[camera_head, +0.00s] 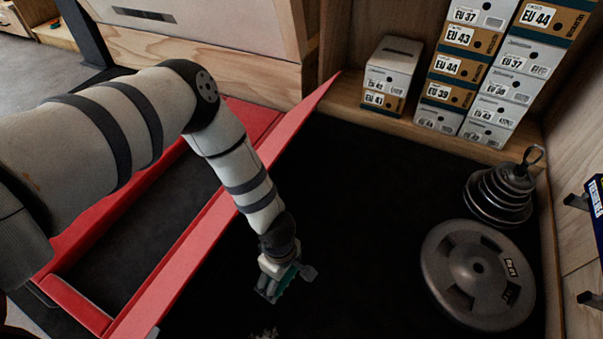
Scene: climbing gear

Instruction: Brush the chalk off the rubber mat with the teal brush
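My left arm comes in from the left over the red frame, and its gripper (273,285) points down over the black rubber mat (370,210). The gripper is shut on the teal brush (287,279), whose teal part shows between and beside the fingers. A small grey end sticks out to the right; the bristles cannot be made out. A pale chalk patch (265,333) lies on the mat at the bottom edge of the picture, just below the gripper and partly cut off. Whether the brush touches the mat cannot be told. My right gripper is not in view.
A red metal frame (215,225) runs diagonally on the left under my arm. A large grey weight plate (478,275) and a stack of smaller weights (500,195) stand at the right. Shoe boxes (392,75) line the back ledge. The mat's middle is clear.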

